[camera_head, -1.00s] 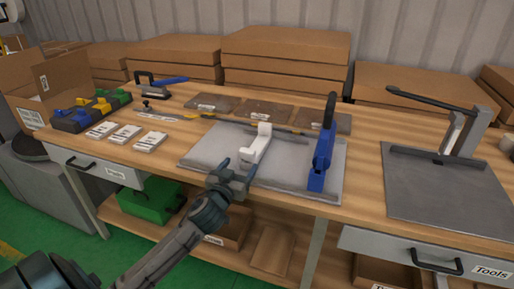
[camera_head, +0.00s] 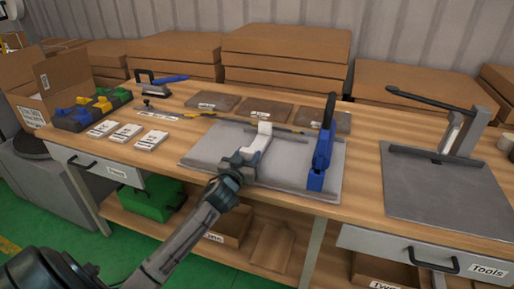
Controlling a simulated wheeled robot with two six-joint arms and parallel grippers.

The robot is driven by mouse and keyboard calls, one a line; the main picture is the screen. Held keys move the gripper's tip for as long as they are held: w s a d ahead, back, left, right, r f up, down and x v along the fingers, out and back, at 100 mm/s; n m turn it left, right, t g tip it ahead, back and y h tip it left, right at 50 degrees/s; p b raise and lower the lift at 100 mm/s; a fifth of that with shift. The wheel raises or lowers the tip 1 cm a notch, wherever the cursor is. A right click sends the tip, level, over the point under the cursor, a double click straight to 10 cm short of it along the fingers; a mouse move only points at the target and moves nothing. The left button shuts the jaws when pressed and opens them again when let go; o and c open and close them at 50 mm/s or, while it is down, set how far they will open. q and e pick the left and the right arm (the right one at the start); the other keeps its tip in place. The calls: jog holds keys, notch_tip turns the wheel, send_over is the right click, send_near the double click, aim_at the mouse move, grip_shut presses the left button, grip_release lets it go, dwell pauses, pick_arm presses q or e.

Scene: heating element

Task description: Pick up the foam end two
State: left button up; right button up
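No label marks any piece as foam end two, so I cannot tell which it is. A white bracket-like piece (camera_head: 263,136) with a raised far end stands on the grey board (camera_head: 210,146) at the middle of the workbench. My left gripper (camera_head: 247,160) is at the near end of this white piece and hides that end. The fingers overlap it in the picture; whether they touch or grip it cannot be told. Three small white labelled blocks, the middle one (camera_head: 125,134), lie at the left of the bench. My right gripper is not in view.
A blue upright lever tool (camera_head: 321,155) stands on the board's right side. Three brown flat pieces, one of them (camera_head: 264,110), lie behind. A grey plate with a lever arm (camera_head: 445,195) is at the right. A rack with coloured parts (camera_head: 92,112) is at the left.

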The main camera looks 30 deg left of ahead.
pick_arm(q)
jog(key=c, duration=0.3)
jog(key=shift+c, duration=0.2)
jog(key=shift+r, duration=0.1)
